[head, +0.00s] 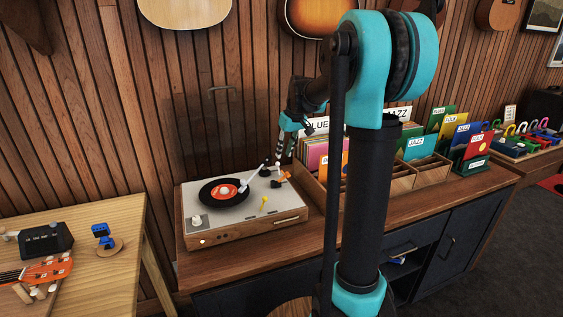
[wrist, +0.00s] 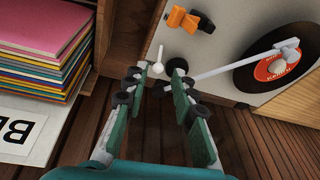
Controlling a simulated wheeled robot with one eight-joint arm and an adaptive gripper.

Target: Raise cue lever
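A turntable (head: 245,222) with a grey top and wooden base stands on the counter. It carries a black record with an orange label (head: 224,191). A white tonearm (head: 250,178) reaches over the record and shows in the wrist view (wrist: 230,68). A small white lever with a round knob (wrist: 158,62), seemingly the cue lever, stands on the deck beside the tonearm's base. My gripper (wrist: 159,72) is open, its green fingers pointing toward the deck, with this lever in view between the fingertips. Contact cannot be told. In the head view my arm partly hides the gripper (head: 279,155).
Record sleeves (wrist: 52,40) in a wooden bin are close on the gripper's side. A slatted wall (head: 130,100) is behind. A table (head: 110,225) with small items stands left.

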